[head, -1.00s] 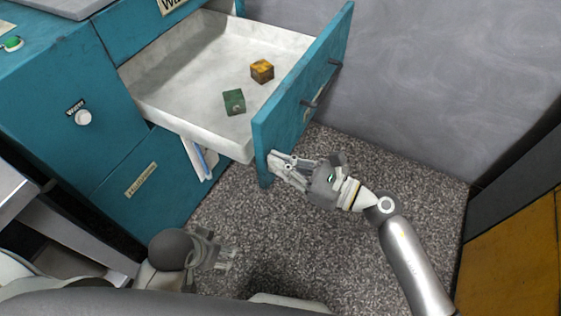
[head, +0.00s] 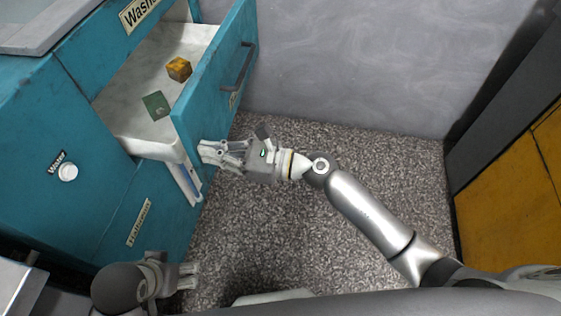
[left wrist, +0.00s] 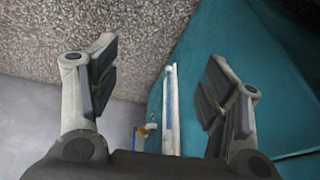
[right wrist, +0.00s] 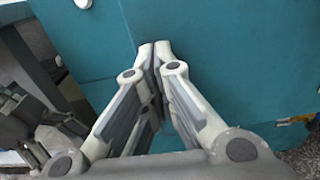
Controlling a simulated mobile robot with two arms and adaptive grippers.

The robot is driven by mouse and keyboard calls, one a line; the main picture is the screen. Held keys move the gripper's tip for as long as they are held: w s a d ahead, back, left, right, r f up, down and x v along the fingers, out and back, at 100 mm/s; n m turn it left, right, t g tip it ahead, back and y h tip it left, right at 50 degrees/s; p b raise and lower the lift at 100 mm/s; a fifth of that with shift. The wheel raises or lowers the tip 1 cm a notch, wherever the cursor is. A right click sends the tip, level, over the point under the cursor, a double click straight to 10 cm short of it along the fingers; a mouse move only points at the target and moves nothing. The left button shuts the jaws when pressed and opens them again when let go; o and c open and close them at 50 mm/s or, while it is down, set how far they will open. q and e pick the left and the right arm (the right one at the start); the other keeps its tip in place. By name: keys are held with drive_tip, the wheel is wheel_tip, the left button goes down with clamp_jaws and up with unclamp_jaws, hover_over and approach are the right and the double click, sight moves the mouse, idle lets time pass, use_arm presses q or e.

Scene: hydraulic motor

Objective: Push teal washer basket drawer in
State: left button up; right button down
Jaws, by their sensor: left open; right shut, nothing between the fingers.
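The teal washer basket drawer (head: 222,72) stands partly open from the teal cabinet, its white tray (head: 135,122) showing. A yellow-brown cube (head: 179,68) and a dark green block (head: 157,105) lie in the tray. My right gripper (head: 203,152) is shut and empty, its fingertips at the near lower corner of the drawer front. In the right wrist view its closed tips (right wrist: 153,48) are against or very close to the teal panel (right wrist: 235,50); contact is hard to tell. My left gripper (head: 190,276) is low at the left, open and empty, apart from the drawer.
The teal cabinet (head: 50,130) with a white knob (head: 68,172) stands at the left. A white and blue item (head: 184,182) shows below the drawer. A grey wall (head: 350,70) is behind and a yellow panel (head: 510,190) at right. The speckled floor (head: 330,235) between is clear.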

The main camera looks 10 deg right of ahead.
sight(141, 141)
drive_tip(key=b+x, duration=0.1)
drive_tip(key=x, duration=1.3)
drive_tip(key=shift+a+f, duration=0.1)
drive_tip(key=shift+a, duration=0.05)
drive_tip(key=shift+b+x, duration=0.4)
drive_tip(key=shift+x, duration=0.55)
drive_tip(key=shift+w+a, duration=0.15)
drive_tip(key=shift+a, duration=0.1)
use_arm(q)
drive_tip(key=w+t, duration=0.1)
drive_tip(key=w, duration=0.1)
drive_tip(key=w+d+t, duration=0.1)
drive_tip(key=shift+w+f, duration=0.1)
drive_tip(key=shift+w, duration=0.3)
use_arm(e)
drive_tip(key=shift+a+r, duration=0.1)
drive_tip(key=shift+r, duration=0.15)
drive_tip(key=shift+r, duration=0.1)
